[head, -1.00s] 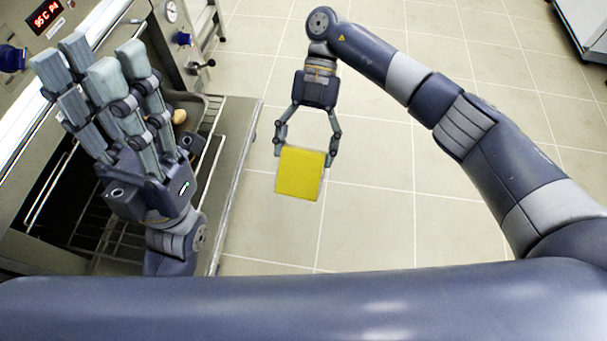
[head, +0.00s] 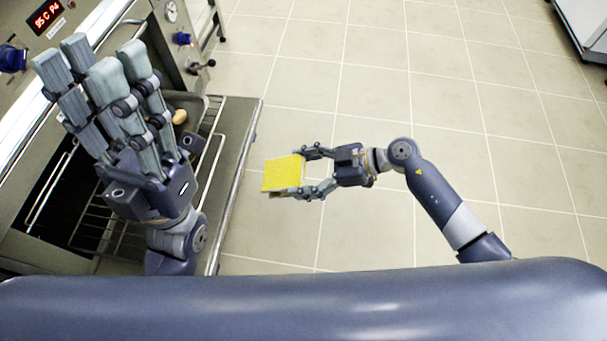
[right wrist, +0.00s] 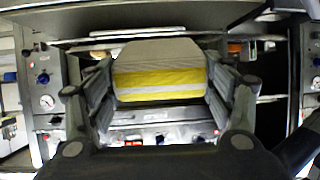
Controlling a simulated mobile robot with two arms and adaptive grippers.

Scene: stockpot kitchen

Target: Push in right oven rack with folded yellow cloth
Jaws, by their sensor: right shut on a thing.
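The folded yellow cloth (head: 282,173) is a flat square pad held at the tips of my right gripper (head: 308,172). The right gripper is shut on it, pointing left toward the oven. The cloth also shows between the fingers in the right wrist view (right wrist: 160,85). The wire oven rack (head: 208,168) stands out of the oven at left, over the open door. The cloth is apart from the rack, to its right. My left gripper (head: 100,85) is raised above the rack, fingers upward, and looks open and empty. It hides much of the rack and oven opening.
The lowered oven door (head: 238,150) lies below the rack. A tray (head: 194,103) with a beige item (head: 179,116) is partly hidden behind my left gripper. The oven's control panel (head: 185,65) has dials and a handle.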

